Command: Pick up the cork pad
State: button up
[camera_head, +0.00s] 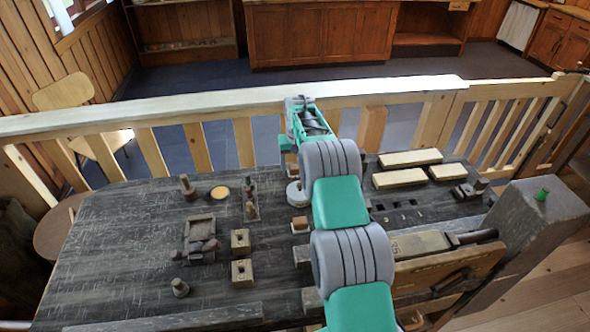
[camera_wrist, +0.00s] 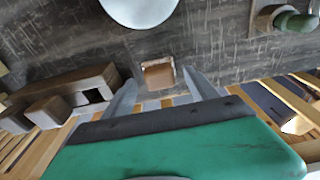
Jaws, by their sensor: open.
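A small square piece with a brown top and pale sides, which looks like the cork pad (camera_wrist: 158,75), lies on the dark tabletop in the wrist view. My gripper (camera_wrist: 163,83) is open, with one finger on each side of the pad in that view. I cannot tell whether the fingertips are down at its height or still above it.
A white round piece (camera_wrist: 138,8) lies close to the pad. A dark wooden block (camera_wrist: 85,85) stands at left, and a green-topped piece (camera_wrist: 295,20) at right in the wrist view. A pale wooden railing (camera_head: 220,103) runs along the table's far edge. A yellow disc (camera_head: 220,192) lies further left.

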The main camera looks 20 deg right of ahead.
jog(key=c, duration=1.4)
jog(key=shift+c, duration=0.2)
jog(key=shift+r, duration=0.55)
jog(key=s+d+r+b, duration=0.4)
jog(key=s+d+r, duration=0.5)
jog(key=r, duration=0.3)
jog(key=shift+s+d+b, duration=0.3)
jog(key=shift+d+b, duration=0.05)
jog(key=shift+d, duration=0.35)
